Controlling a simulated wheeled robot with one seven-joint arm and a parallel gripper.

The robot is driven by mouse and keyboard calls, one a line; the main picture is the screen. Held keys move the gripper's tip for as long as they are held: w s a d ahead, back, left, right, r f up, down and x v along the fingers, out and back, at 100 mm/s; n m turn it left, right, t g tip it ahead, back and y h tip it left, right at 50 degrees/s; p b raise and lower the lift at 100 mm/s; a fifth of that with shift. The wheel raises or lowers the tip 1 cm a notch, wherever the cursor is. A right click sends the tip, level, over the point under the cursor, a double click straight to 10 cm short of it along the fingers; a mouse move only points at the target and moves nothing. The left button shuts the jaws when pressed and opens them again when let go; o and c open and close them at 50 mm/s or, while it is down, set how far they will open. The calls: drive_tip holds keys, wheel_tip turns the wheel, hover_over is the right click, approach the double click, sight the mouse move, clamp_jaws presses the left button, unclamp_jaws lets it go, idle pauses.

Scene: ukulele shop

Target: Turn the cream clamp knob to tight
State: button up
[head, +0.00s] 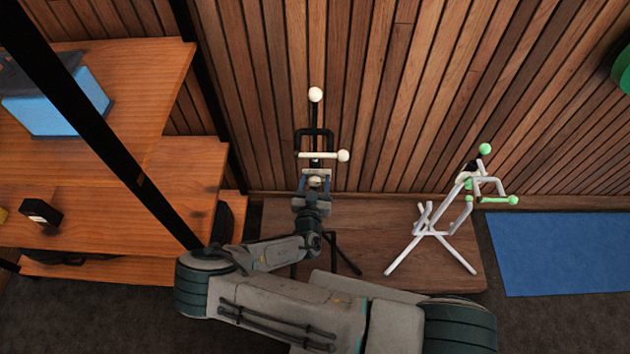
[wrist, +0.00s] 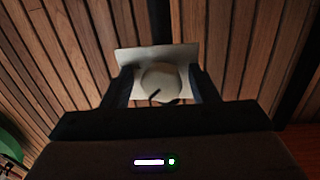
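The cream clamp knob (wrist: 161,80) is round and faces me in the wrist view, in front of a pale plate (wrist: 185,54). Short dark marks show at its lower edge; I cannot tell its setting from them. My gripper (wrist: 161,84) has one dark finger on each side of the knob, with a narrow gap to it, so it looks open around the knob. In the head view the knob (head: 315,181) shows small just beyond my gripper (head: 313,190), on a black stand (head: 315,133) with cream balls at its top and on its side bar.
A white stand (head: 437,217) with green balls stands to the right on the same wooden platform (head: 385,235). A blue mat (head: 560,254) lies farther right. Wooden shelves (head: 110,165) with a black post are at the left. The slatted wall is close behind the black stand.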

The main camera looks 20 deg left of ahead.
drive_tip(key=shift+s, duration=0.1)
drive_tip(key=s+d, duration=0.1)
drive_tip(key=s, duration=1.2)
drive_tip(key=shift+s+d+r+b, duration=0.25)
drive_tip(key=shift+s+d+b, duration=0.05)
drive_tip(key=shift+d, duration=0.05)
drive_tip(key=shift+w, duration=0.1)
